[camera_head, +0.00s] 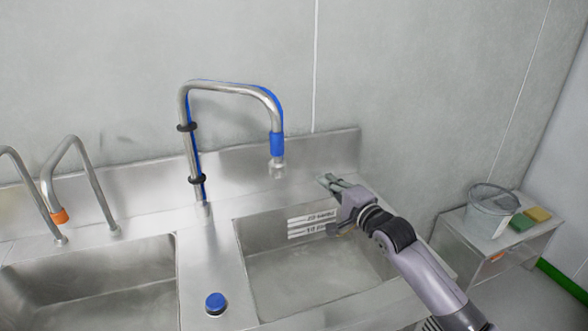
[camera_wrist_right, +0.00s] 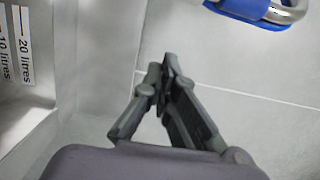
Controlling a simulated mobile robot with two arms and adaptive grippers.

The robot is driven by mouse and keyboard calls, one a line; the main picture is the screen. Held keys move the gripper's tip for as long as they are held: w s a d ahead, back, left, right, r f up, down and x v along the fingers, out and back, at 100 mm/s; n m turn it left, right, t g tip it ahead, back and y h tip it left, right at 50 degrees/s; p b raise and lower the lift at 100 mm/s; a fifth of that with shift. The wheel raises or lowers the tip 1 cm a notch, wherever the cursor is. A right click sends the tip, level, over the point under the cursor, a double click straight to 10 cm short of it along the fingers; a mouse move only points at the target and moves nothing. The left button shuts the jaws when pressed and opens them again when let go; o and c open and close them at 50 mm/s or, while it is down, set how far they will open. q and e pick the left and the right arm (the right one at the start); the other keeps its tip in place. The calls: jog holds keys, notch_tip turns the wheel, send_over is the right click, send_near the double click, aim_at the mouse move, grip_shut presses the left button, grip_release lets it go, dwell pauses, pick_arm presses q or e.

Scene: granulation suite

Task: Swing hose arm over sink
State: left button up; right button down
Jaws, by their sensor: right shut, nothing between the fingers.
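The hose arm (camera_head: 230,86) is a bent metal pipe with a blue hose strapped along it by black clips. It rises from the steel deck between the two basins and reaches to the right. Its blue-collared nozzle (camera_head: 277,146) hangs near the back edge of the right sink basin (camera_head: 300,275). In the right wrist view, part of the blue-and-metal arm (camera_wrist_right: 250,10) shows at the top right. My right gripper (camera_head: 328,181) is to the right of the nozzle, above the basin's back right, apart from it. Its fingers (camera_wrist_right: 155,78) are shut and empty. My left gripper is not in view.
A second basin (camera_head: 95,295) and metal taps, one with an orange collar (camera_head: 59,216), are at the left. A blue knob (camera_head: 215,302) sits on the deck. A side table (camera_head: 470,238) at the right holds a bucket (camera_head: 488,212) and sponges. Litre labels (camera_head: 311,222) mark the right basin.

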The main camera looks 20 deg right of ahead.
jog(key=p+x, duration=0.3)
jog(key=x, duration=0.7)
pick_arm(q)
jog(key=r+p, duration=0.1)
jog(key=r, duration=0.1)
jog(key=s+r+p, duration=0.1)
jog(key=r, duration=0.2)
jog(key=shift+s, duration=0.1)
pick_arm(e)
jog(key=s+a, duration=0.2)
jog(key=a, duration=0.1)
jog(key=shift+s+a, duration=0.2)
jog(key=shift+a, duration=0.05)
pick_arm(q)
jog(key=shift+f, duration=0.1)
pick_arm(e)
jog(key=shift+f, duration=0.1)
